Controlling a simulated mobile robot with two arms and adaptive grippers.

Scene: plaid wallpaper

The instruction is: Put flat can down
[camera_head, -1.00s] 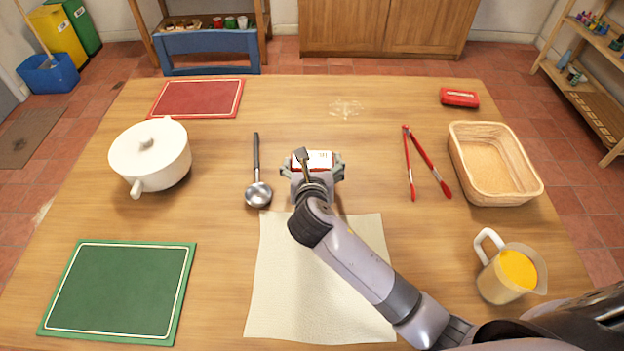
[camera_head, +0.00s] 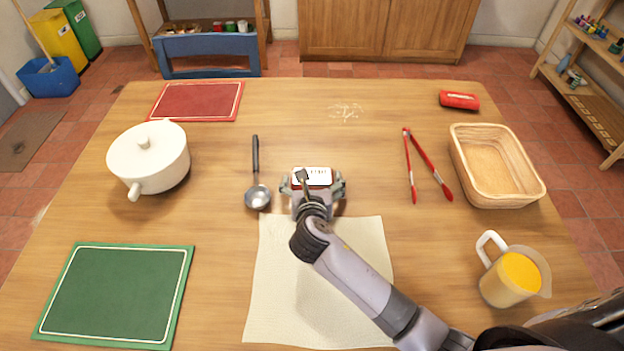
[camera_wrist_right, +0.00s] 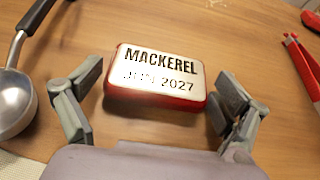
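The flat can (camera_head: 316,177) is a small red tin with a white top, in the middle of the table. In the right wrist view the can (camera_wrist_right: 156,82) reads "MACKEREL JUN 2027" and appears to lie flat on the wood, label up. My right gripper (camera_head: 313,184) is around it, one finger on each side. In the right wrist view the gripper (camera_wrist_right: 165,90) is open, with a gap between the can and each finger. My left gripper is not in view.
On the table (camera_head: 215,220), a ladle (camera_head: 257,178) lies left of the can and red tongs (camera_head: 424,165) lie right. A cream cloth (camera_head: 290,290) lies in front. A white pot (camera_head: 150,157), basket (camera_head: 497,170), juice jug (camera_head: 513,278), green board (camera_head: 115,295) and red board (camera_head: 197,101) stand farther out.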

